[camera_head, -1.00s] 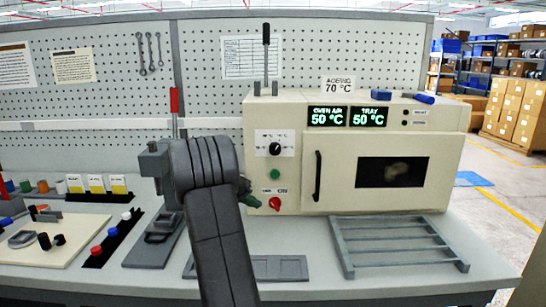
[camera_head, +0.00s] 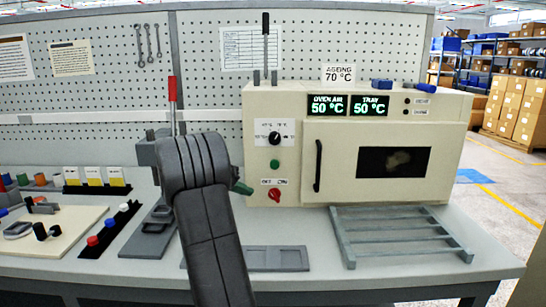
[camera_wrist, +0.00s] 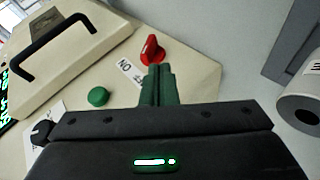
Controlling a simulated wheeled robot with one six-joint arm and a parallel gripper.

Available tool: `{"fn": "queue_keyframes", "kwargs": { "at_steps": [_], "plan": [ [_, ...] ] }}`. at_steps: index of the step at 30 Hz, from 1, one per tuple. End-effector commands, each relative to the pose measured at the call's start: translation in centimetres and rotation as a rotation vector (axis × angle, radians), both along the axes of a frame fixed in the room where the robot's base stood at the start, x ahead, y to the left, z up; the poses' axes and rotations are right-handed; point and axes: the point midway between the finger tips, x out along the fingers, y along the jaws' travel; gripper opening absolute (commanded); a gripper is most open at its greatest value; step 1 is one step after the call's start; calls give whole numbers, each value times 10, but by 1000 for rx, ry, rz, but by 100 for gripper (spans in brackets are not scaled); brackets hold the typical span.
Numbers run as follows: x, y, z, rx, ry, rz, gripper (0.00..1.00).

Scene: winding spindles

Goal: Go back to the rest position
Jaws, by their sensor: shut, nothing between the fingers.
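My gripper (camera_wrist: 157,84) has green fingers that are shut with nothing between them. In the wrist view the fingertips point at the oven's front panel, just below the red knob (camera_wrist: 152,50) and beside the green button (camera_wrist: 98,96). In the head view my dark arm rises from the bottom middle, and the green gripper (camera_head: 241,187) shows to its right, left of the red knob (camera_head: 274,195). The cream oven (camera_head: 290,110) has a closed door, and its displays (camera_head: 348,105) read oven air 50 °C and tray 50 °C.
A grey slatted rack (camera_head: 400,235) lies on the bench in front of the oven. A red-handled press (camera_head: 172,100) stands behind my arm. Coloured parts and a cream board (camera_head: 65,240) are at left. A pegboard (camera_head: 105,80) closes off the back.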

Motion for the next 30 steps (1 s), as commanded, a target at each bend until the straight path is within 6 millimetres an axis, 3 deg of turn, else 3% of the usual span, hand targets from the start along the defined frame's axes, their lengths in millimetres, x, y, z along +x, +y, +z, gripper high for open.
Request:
{"fn": "queue_keyframes", "kwargs": {
  "at_steps": [5,30],
  "plan": [
    [12,-28,-17,3,1,-1,0],
    [24,-23,-18,297,14,20,0]
  ]
}}
